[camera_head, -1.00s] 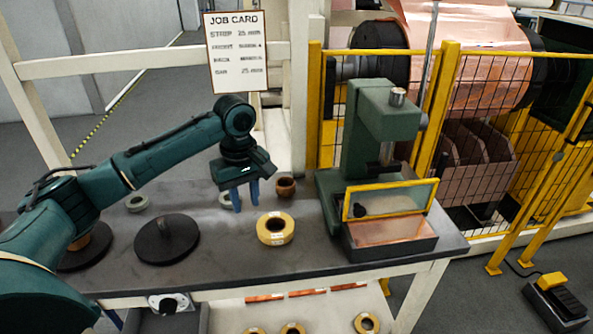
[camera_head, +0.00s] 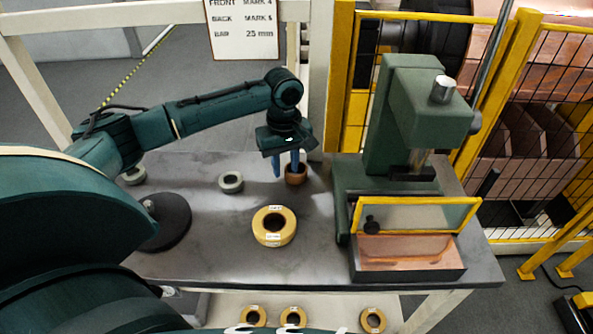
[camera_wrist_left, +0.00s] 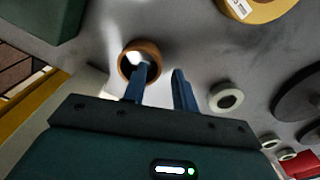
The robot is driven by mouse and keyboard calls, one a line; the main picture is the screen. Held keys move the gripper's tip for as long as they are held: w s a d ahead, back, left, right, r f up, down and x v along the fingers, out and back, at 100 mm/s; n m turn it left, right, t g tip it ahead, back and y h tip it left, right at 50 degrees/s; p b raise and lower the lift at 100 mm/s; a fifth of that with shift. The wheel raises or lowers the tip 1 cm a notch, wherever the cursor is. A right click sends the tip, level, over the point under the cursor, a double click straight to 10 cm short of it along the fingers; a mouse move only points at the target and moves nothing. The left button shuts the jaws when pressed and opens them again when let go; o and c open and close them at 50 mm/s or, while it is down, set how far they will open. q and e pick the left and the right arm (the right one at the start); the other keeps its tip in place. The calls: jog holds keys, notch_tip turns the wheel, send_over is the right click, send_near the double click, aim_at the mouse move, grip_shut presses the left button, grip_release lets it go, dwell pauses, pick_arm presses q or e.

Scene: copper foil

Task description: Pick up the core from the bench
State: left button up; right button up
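The core (camera_head: 297,178) is a small brown ring-shaped piece at the back of the bench (camera_head: 200,262), left of the green press. It also shows in the left wrist view (camera_wrist_left: 126,74), with its hollow facing the camera. My left gripper (camera_head: 286,170) points down at it with its blue fingers apart and nothing held. In the wrist view, one finger of the left gripper (camera_wrist_left: 160,71) overlaps the core's opening and the other is outside it, to the right. I cannot tell whether that finger is inside the core or above it. My right gripper is not in view.
A grey-white ring (camera_head: 231,182) lies left of the core and a yellow tape roll (camera_head: 274,238) in front. The green press (camera_head: 400,120) with its yellow-framed guard (camera_head: 417,201) stands close on the right. A dark disc (camera_head: 166,232) is at left.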

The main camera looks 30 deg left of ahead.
pick_arm(q)
jog(key=shift+f, duration=0.9)
jog(key=shift+c, duration=0.2)
grip_shut()
